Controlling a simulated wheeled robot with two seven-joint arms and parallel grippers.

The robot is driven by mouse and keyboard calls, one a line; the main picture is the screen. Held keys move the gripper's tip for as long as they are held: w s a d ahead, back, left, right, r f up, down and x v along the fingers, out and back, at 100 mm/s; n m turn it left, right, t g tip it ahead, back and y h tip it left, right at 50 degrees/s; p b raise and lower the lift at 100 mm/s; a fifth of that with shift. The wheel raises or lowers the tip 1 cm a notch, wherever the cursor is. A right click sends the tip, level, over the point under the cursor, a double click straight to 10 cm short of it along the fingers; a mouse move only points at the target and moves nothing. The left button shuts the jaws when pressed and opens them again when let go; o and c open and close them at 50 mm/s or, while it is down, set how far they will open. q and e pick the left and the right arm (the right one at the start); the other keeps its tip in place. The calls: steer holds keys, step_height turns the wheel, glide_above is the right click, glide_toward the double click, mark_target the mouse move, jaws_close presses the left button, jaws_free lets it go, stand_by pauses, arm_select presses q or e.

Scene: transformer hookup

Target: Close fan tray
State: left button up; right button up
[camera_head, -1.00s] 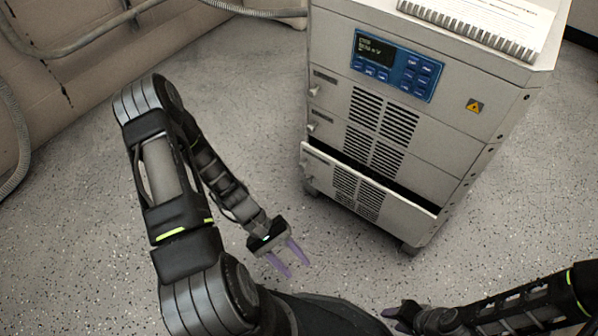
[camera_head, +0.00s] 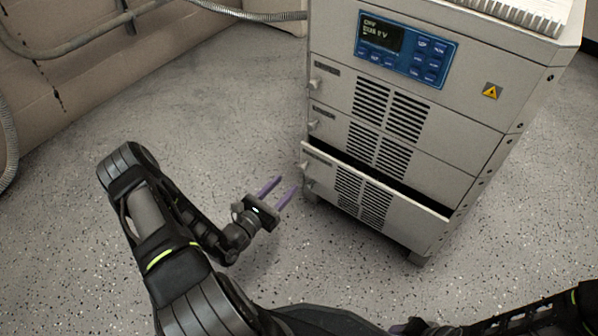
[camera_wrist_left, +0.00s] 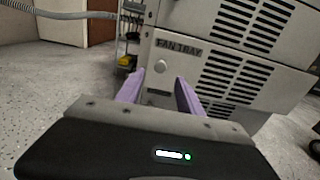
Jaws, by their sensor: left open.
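The fan tray (camera_head: 372,198) is the lowest drawer of the grey cabinet. It stands slightly out, with a dark gap along its top edge. My left gripper (camera_head: 279,190) is open and empty, with purple fingers. It is just left of the tray's left front edge and points toward the cabinet, seemingly apart from the tray. My right gripper (camera_head: 412,326) is mostly cut off at the bottom edge; its jaws are unclear.
The cabinet (camera_head: 478,90) carries a blue display panel (camera_head: 405,47) and two closed vented sections above the tray. Open speckled floor (camera_head: 245,120) lies to its left. A wall with grey conduit (camera_head: 110,30) is at the back left. A shelf cart (camera_wrist_left: 128,45) stands behind the cabinet.

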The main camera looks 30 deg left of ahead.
mark_target(301, 169)
arm_select(q)
steer(key=shift+w, duration=0.1)
steer(key=w+b, duration=0.1)
steer(key=w, duration=0.3)
steer(key=w+b, duration=0.1)
steer(key=w, duration=0.1)
steer(key=shift+w+d+f+b, duration=0.1)
steer(key=shift+w+d+b, duration=0.15)
steer(key=shift+b, duration=0.05)
steer(key=shift+w, duration=0.55)
jaws_close()
stand_by(0.7)
